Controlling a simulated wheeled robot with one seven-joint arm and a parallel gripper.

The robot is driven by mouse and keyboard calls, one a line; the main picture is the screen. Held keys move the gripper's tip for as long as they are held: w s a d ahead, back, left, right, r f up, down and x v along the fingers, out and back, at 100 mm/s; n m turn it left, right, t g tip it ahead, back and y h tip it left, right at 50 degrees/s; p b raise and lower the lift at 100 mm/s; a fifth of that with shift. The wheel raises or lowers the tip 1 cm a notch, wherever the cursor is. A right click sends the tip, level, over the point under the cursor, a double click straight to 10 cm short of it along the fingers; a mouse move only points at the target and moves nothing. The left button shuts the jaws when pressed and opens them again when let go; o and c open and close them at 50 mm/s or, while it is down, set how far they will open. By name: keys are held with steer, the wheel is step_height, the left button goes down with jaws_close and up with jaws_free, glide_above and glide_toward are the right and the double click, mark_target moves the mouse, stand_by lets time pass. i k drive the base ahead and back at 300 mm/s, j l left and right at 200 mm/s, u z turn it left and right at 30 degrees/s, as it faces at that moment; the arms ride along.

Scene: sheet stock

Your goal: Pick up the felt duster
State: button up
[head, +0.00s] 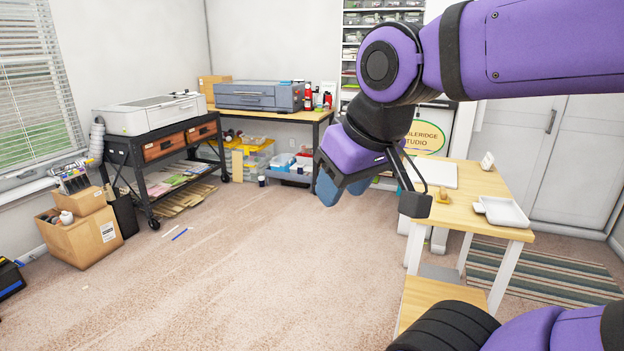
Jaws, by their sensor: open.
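I cannot make out the felt duster for certain. A small tan, wood-coloured object (442,195) stands on the light wooden table (466,222) at the right; it is too small to tell whether it is the duster. My gripper (342,188), with blue fingertips, hangs in the air left of that table, pointing down. It is open, and I see nothing between its fingers. My purple arm and the dark wrist part hide some of the table's left side and what stands behind it.
A white tray (503,212) lies near the table's right edge, and a small white device (487,160) stands at its back. Pens (181,234) lie on the open carpet (240,260). Cardboard boxes (80,238) and a black cart (165,160) stand at the left.

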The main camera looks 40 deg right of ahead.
mark_target(442, 197)
steer(key=i+z, duration=0.1)
steer(key=i, duration=0.4)
steer(key=i+j+z, duration=0.1)
steer(key=i, duration=0.4)
steer(key=i+j+z, duration=0.1)
steer(key=i, duration=0.35)
steer(key=i+z, duration=0.25)
steer(key=z, duration=0.15)
steer(key=i+z, duration=0.3)
steer(key=z, duration=0.15)
steer(key=i+j+z, duration=0.2)
steer(key=z, duration=0.2)
steer(key=i+j+z, duration=0.25)
steer(key=z, duration=0.15)
steer(key=i+j+z, duration=0.2)
steer(key=z, duration=0.2)
steer(key=i+j+z, duration=0.6)
steer(key=z, duration=0.25)
